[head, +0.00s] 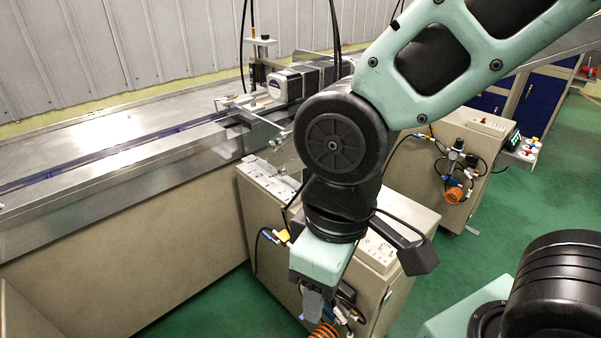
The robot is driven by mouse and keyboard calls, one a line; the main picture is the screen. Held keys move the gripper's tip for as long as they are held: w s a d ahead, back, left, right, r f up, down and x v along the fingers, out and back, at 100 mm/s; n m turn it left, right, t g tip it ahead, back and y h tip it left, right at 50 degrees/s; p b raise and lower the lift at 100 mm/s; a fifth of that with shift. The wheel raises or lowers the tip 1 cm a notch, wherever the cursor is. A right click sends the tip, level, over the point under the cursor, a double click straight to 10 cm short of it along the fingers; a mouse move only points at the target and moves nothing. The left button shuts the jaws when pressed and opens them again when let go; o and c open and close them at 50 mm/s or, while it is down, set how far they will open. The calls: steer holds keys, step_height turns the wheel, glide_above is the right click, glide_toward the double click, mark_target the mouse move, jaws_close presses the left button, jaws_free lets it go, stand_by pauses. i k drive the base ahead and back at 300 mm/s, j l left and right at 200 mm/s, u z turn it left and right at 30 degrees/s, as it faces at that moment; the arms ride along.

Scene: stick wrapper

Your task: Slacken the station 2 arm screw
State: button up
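A metal station assembly (290,82) with a boxy motor-like unit, rods and a small upright post stands on the conveyor's edge, left of my arm's dark joint. Small metal rods and a bracket (262,103) reach from it over the belt. I cannot pick out the arm screw or read a station number; my arm covers part of this area. My gripper (313,303) hangs below the pale green wrist, in front of a beige cabinet and below the conveyor's level. Its fingertips are small and unclear, so I cannot tell whether they are apart.
The long metal conveyor (110,165) runs along the left by a corrugated wall. The beige cabinet (262,215) stands close beside my gripper, with hoses and an orange coil (323,333). A second cabinet (455,165) stands behind. Green floor (500,215) is open at right.

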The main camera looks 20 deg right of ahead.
mark_target(272, 145)
steer(key=i+j+u, duration=0.1)
steer(key=u, duration=0.2)
steer(key=i+j+u, duration=0.1)
steer(key=i, duration=0.2)
steer(key=i+j, duration=0.15)
steer(key=i, duration=0.15)
steer(key=i+j+z, duration=0.15)
steer(key=z, duration=0.35)
